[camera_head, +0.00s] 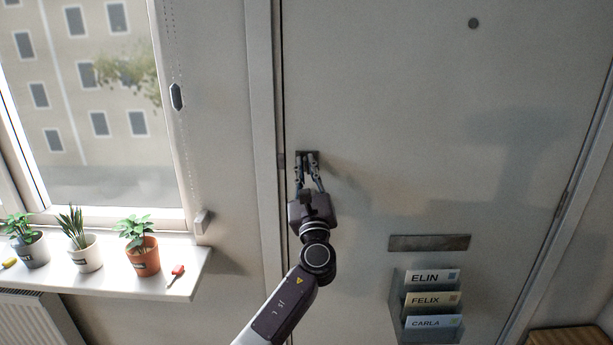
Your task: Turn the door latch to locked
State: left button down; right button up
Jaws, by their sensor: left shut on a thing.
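The door (400,120) is pale grey and looks closed in its frame. The latch (307,156) is a small dark piece on the door's left edge, mostly hidden behind my fingers. My left gripper (308,172) reaches up to it, with its fingertips at the latch and its jaws shut on it. I cannot tell which way the latch is turned. My right gripper is not in view.
A window sill (180,284) at left holds several potted plants and a small red-handled tool (177,272). A metal mail slot (429,242) and a name-card rack (400,300) are on the door, right of my arm.

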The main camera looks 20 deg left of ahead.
pick_arm(q)
jog(key=n+b, duration=0.1)
jog(key=n+g+y+b, duration=0.1)
jog(key=n, duration=0.1)
jog(key=n+b, duration=0.1)
jog(key=n, duration=0.1)
jog(key=shift+f+g+y, duration=0.25)
jog(key=shift+g+y, duration=0.05)
jog(key=shift+g, duration=0.1)
jog(key=n+g+b, duration=0.1)
jog(key=n, duration=0.1)
jog(key=n+y+b, duration=0.1)
jog(key=n, duration=0.2)
jog(key=shift+g, duration=0.4)
jog(key=n+g, duration=0.1)
jog(key=n, duration=0.3)
jog(key=shift+r+g+b, duration=0.1)
jog(key=shift+g+b, duration=0.2)
jog(key=shift+b, duration=0.1)
jog(key=n+g, duration=0.1)
jog(key=n, duration=0.2)
jog(key=shift+n, duration=0.3)
jog(key=shift+r, duration=0.15)
